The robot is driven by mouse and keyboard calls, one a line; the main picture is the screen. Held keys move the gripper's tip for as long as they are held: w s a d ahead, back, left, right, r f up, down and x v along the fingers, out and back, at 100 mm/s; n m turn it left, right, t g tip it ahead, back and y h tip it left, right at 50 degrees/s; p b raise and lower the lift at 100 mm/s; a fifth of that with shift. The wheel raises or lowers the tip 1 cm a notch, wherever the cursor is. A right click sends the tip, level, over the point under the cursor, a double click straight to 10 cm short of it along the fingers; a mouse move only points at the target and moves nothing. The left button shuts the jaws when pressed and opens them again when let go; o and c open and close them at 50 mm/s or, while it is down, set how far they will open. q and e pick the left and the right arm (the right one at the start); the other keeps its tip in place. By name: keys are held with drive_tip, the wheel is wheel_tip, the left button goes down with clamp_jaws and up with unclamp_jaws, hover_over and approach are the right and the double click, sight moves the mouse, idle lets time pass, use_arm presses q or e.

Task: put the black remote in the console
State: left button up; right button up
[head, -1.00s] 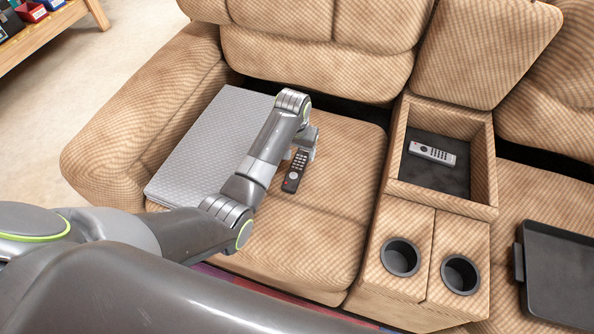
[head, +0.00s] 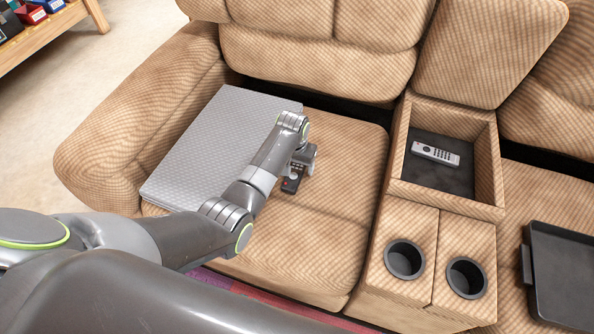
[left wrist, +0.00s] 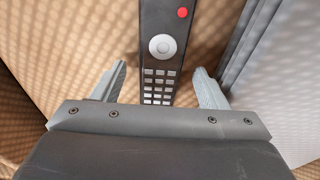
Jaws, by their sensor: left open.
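The black remote (head: 290,184) lies on the left seat cushion, just right of a grey textured board, and is partly hidden by my left gripper (head: 301,164) in the head view. In the left wrist view the remote (left wrist: 161,50) shows its red button, round pad and light keys. It runs between the two fingers of my left gripper (left wrist: 160,88), which is open, with a gap on each side. The console (head: 396,194) is the open box between the seats, its lid raised. My right gripper is not in view.
A silver remote (head: 435,154) lies inside the console. Two cup holders (head: 404,260) sit in front of it. The grey textured board (head: 215,150) lies close beside my left gripper. A black tray (head: 565,275) rests on the right seat.

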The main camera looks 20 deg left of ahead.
sight(297, 168)
use_arm(q)
drive_tip(key=shift+f, duration=0.2)
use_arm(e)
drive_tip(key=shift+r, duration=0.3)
use_arm(q)
drive_tip(key=c, duration=1.2)
drive_tip(key=shift+r, duration=0.1)
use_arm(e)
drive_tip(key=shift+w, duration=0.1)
